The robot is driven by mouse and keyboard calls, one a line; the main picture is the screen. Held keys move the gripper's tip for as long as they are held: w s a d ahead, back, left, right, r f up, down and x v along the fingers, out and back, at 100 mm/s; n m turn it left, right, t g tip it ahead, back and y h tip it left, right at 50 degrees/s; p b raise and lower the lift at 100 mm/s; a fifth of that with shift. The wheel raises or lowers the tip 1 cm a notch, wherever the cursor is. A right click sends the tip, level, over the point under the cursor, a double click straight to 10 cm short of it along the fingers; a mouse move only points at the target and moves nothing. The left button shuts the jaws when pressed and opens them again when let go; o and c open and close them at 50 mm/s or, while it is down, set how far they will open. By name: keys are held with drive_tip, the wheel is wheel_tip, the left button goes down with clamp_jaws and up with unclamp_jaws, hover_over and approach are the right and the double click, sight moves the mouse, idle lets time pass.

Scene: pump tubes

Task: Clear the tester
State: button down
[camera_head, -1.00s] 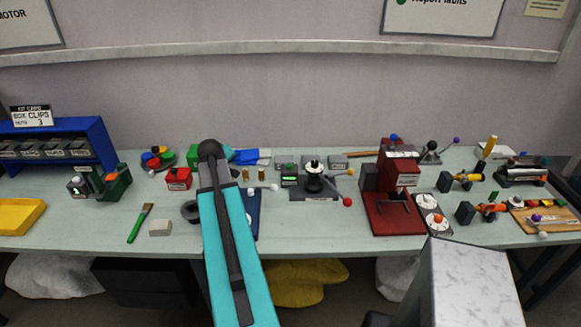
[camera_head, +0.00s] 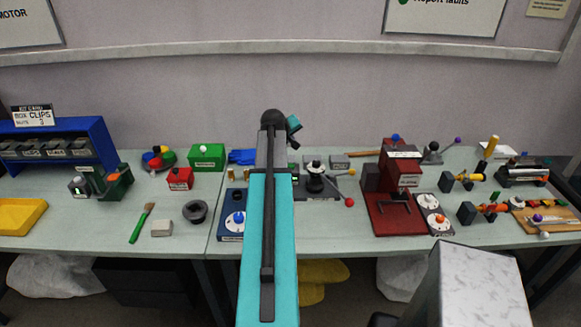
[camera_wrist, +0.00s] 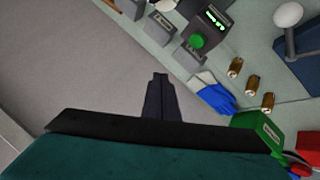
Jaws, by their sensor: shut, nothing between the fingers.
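No readable label names a tester. In the wrist view, a dark box with a lit green display (camera_wrist: 213,20) and a green button (camera_wrist: 198,41) stands at the top, with small grey blocks (camera_wrist: 161,24) beside it. In the head view my arm mostly hides this box; a black hub with lever arms (camera_head: 315,183) shows to its right. My gripper (camera_wrist: 160,75) is shut and empty, its dark fingers together in the wrist view, apart from every object. In the head view my arm reaches over the middle of the bench and its fingers are hidden.
Brass cylinders (camera_wrist: 253,86) stand near a blue-and-white glove (camera_wrist: 215,93) and a green box (camera_head: 207,157). A red machine (camera_head: 395,205) stands to the right. The bench's front left has clear patches.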

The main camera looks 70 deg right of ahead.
drive_tip(key=shift+f, duration=0.1)
drive_tip(key=shift+f+b, duration=2.35)
drive_tip(key=shift+f, duration=1.95)
drive_tip(key=shift+w+f+b, duration=0.1)
drive_tip(key=shift+f+b, duration=0.7)
drive_tip(key=shift+f, duration=0.25)
idle(0.4)
drive_tip(key=shift+r, duration=0.2)
drive_tip(key=shift+r+p, duration=0.5)
drive_tip(key=shift+r, duration=0.35)
drive_tip(key=shift+r, duration=0.1)
drive_tip(key=shift+r+p, duration=1.15)
drive_tip(key=shift+r, duration=1.25)
